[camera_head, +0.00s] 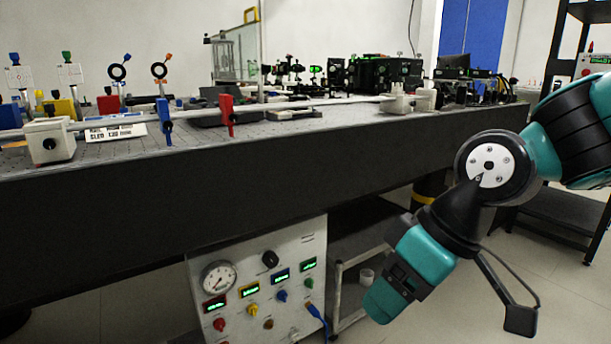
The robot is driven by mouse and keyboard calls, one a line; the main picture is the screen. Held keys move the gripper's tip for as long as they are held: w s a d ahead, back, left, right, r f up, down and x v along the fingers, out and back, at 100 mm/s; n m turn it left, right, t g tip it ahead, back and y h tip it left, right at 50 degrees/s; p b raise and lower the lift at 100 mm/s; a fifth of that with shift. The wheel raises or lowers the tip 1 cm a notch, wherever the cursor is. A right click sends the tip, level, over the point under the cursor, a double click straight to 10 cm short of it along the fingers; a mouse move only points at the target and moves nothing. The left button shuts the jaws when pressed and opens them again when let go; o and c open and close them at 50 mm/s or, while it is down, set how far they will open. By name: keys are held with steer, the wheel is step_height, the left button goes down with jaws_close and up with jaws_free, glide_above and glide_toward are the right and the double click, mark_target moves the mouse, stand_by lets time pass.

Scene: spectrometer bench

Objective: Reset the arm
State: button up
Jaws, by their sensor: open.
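My teal and black arm comes in from the right edge and hangs in front of the bench, bent downward at a joint with a white disc. My gripper (520,316) appears at the arm's lower end, with a thin black finger reaching down to a dark tip at the lower right. It is open, and nothing shows in it. It is below the level of the bench top and apart from the bench. The other finger is not clearly distinguishable.
The long optical bench (270,165) runs across the left and middle. It carries a white rail mount (48,142), a blue holder (164,120), a red holder (227,114) and green-lit equipment (375,74). A control panel (262,275) stands below. Dark shelving (560,208) is at right; floor is open around the gripper.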

steer(key=s+d+r+m+g+h+p, duration=0.15)
steer(key=s+d, duration=0.35)
steer(key=s, duration=0.5)
step_height(320, 180, up, 30)
steer(key=p, duration=3)
steer(key=shift+a+m, duration=0.3)
steer(key=shift+m, duration=0.05)
steer(key=shift+w+f+t, duration=0.1)
steer(key=shift+t, duration=0.15)
